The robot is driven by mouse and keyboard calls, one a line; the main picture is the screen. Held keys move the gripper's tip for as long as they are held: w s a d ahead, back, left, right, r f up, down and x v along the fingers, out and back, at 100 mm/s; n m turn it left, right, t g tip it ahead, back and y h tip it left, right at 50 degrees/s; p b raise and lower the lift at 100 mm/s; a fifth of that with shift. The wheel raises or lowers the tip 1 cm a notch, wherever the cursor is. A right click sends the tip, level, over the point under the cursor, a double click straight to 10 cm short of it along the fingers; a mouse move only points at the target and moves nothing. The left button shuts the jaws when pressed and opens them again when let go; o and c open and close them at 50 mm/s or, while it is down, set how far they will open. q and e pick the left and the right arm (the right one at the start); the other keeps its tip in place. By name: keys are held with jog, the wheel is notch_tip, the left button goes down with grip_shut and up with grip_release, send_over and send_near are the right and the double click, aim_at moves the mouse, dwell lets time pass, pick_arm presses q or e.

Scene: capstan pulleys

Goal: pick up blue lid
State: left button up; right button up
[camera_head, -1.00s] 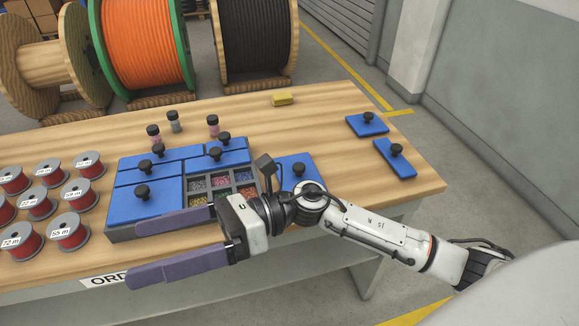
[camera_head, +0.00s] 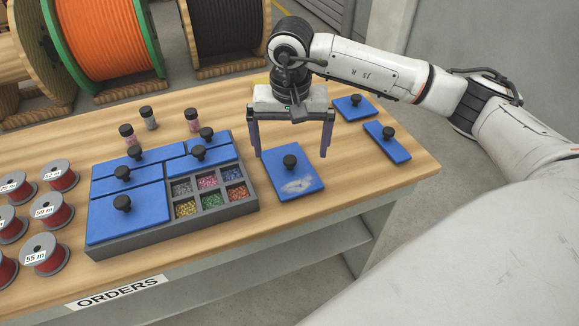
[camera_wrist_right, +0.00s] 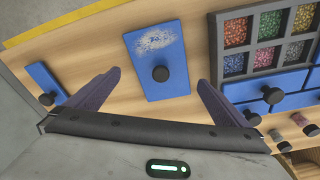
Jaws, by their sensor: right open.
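In the right wrist view this lid (camera_wrist_right: 158,55) lies ahead of and between the fingers. My right gripper (camera_head: 290,155) points down above the lid, fingers spread to either side, open and empty; it also shows in the right wrist view (camera_wrist_right: 160,88). Two smaller blue lids, one (camera_head: 354,107) and another (camera_head: 387,143), lie at the table's right end. Several blue lids (camera_head: 128,212) cover parts of the box. My left gripper is out of view.
The grey box (camera_head: 170,236) has open compartments of coloured beads. Red wire spools (camera_head: 45,255) stand at the left. Small jars (camera_head: 192,120) stand behind the box. Large cable drums (camera_head: 105,40) stand beyond the table (camera_head: 330,190).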

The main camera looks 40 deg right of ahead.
aim_at(289, 159)
jog(key=f, duration=0.3)
jog(key=f+p, duration=0.1)
jog(key=f, duration=0.1)
jog(key=shift+w+d+f, duration=0.15)
jog(key=shift+w+f, duration=0.15)
jog(key=shift+w, duration=0.1)
jog(key=c, duration=1)
